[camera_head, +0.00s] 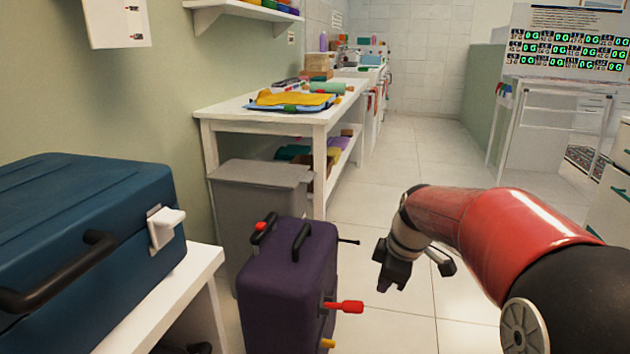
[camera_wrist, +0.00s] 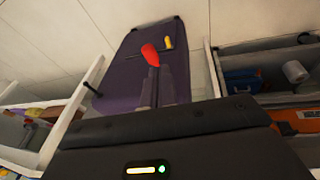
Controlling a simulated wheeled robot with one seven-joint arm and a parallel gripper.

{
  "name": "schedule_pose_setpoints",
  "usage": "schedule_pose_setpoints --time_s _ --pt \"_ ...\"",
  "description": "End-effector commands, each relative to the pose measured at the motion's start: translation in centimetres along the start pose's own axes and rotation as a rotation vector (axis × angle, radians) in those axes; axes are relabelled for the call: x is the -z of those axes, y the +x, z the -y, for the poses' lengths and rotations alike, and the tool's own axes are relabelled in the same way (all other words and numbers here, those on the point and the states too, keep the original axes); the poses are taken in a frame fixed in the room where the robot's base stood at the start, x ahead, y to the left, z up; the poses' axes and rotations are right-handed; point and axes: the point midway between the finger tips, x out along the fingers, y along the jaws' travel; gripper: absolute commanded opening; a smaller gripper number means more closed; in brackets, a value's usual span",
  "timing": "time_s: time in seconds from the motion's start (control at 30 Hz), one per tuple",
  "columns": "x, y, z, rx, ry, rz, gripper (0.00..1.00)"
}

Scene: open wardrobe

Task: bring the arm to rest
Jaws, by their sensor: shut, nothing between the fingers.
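My gripper (camera_head: 393,284) hangs at the end of my red and black arm, pointing downward, right of a purple case and apart from it in the head view. Its fingers (camera_wrist: 157,85) are shut with nothing between them. In the wrist view the purple case (camera_wrist: 120,72) lies beyond the fingertips, and its red knob (camera_wrist: 150,54) appears just past them; the depth between them is hard to judge there. In the head view the purple case (camera_head: 290,280) stands upright with black handles on top and its red knob (camera_head: 346,307) sticking out toward my gripper.
A blue case (camera_head: 80,210) sits on a white bench (camera_head: 185,300) at the left. A grey bin (camera_head: 240,215) stands behind the purple case. A white table (camera_head: 312,125) with folded cloths (camera_head: 290,100) runs along the wall. The tiled floor (camera_head: 400,160) is clear in the middle.

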Motion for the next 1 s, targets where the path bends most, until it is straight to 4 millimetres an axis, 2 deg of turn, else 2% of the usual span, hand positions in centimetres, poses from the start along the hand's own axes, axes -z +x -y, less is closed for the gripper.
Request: schedule_pose_setpoints --time_s 0.03,0.2,0.33,0.5,0.6,0.7,1.0 --pt "0.3 -2.2 1.9 -0.032 0.073 0.016 0.00" --pt "-0.5 -6.9 8.5 -0.131 0.408 0.036 0.00" --pt "-1.9 -9.2 13.4 -0.201 0.669 0.007 0.00" --pt "-3.8 -10.4 18.2 -0.258 0.951 -0.064 0.00" --pt "-4.6 -10.5 19.8 -0.269 1.057 -0.098 0.00" --pt "-5.0 -10.4 20.6 -0.275 1.117 -0.116 0.00" --pt "-5.2 -10.3 20.8 -0.275 1.137 -0.120 0.00"
